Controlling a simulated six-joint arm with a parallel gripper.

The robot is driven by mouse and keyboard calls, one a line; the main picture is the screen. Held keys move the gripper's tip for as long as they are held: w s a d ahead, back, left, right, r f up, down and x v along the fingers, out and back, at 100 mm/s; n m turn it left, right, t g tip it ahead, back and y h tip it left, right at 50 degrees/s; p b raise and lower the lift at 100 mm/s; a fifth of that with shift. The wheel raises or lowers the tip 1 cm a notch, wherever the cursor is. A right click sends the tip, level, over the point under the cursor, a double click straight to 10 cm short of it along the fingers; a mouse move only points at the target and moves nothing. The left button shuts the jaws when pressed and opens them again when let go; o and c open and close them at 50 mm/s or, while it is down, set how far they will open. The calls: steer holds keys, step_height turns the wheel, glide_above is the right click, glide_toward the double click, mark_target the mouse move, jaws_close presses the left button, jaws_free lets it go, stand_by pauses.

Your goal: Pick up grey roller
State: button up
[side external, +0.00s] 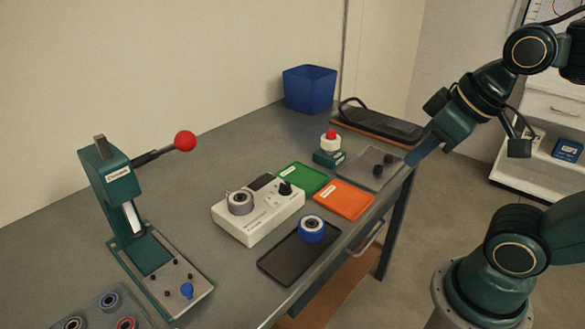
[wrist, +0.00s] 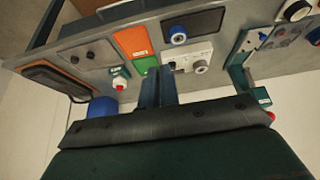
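A grey roller (side external: 240,202) sits on the white tester box (side external: 259,222) in the middle of the bench. In the wrist view the grey roller (wrist: 201,67) shows at the right end of the box. A roller with a blue rim (side external: 312,228) sits on the black tray (side external: 283,263). My gripper (side external: 410,161) is over the bench's right edge, well apart from the rollers. In the wrist view its two fingers (wrist: 159,88) lie close together with nothing visible between them.
A green press (side external: 109,175) with a red-knobbed lever (side external: 185,141) stands at left. Green (side external: 301,176) and orange (side external: 344,199) trays, a red button (side external: 331,134) and a clear tray with dark pieces (side external: 371,171) lie nearer my gripper. A blue bin (side external: 309,89) stands behind.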

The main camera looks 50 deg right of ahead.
steer(key=o, duration=1.5)
steer(key=w+a+r+m+g+y, duration=0.1)
steer(key=w+a+m, duration=0.1)
steer(key=w+m, duration=0.4)
steer(key=w+a+r+m+g+y, duration=0.15)
steer(key=w+m, duration=0.25)
steer(key=w, duration=0.4)
steer(key=shift+w+a+f+m+g+y, duration=0.3)
steer(key=shift+w+a+f+m, duration=0.25)
steer(key=shift+w+f+m, duration=1.2)
steer(key=shift+w+a+f+m+g+y, duration=0.3)
steer(key=shift+w+a+f+m, duration=0.35)
steer(key=shift+w+m, duration=2.05)
steer(key=shift+w+a+f+m+g+y, duration=0.35)
steer(key=shift+w+f+m, duration=1)
steer(key=shift+w, duration=1.8)
steer(key=shift+a, duration=0.1)
glide_above(241, 202)
steer(key=d, duration=0.4)
steer(key=shift+w+a+f, duration=0.1)
steer(key=shift+a+f, duration=0.05)
steer(key=shift+f, duration=1.85)
steer(key=shift+w+a+f, duration=0.1)
steer(key=shift+f, duration=1.85)
